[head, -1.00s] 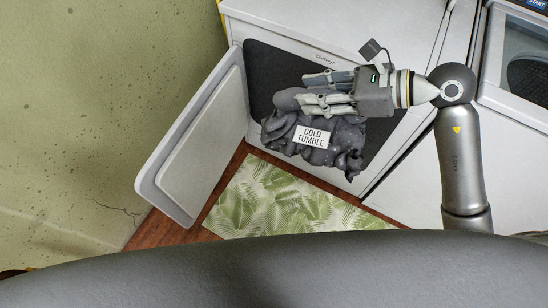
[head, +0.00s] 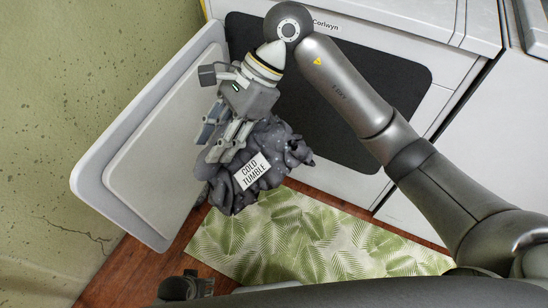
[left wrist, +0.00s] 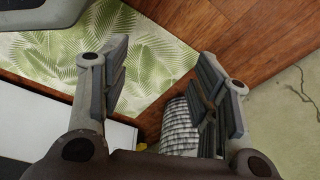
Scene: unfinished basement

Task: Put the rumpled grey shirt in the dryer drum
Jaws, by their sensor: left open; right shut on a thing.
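The rumpled dark grey shirt (head: 272,150) bears a white tag reading "COLD TUMBLE". My right gripper (head: 220,148) is shut on its upper left part, and the shirt hangs bunched beneath the fingers. In the head view it appears beside the open dryer door (head: 165,140), overlapping the lower left of the dark dryer opening (head: 400,88). The drum's inside is too dark to make out. My left gripper (head: 190,285) shows only partly at the bottom of the head view. In the left wrist view it (left wrist: 160,85) is open, with nothing between the fingers.
The white dryer front (head: 458,38) surrounds the opening. A green leaf-pattern mat (head: 320,240) lies on the wood floor (head: 135,275) below. A stained green wall (head: 70,100) stands at the left. A ribbed grey-white object (left wrist: 178,130) sits near my left fingers.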

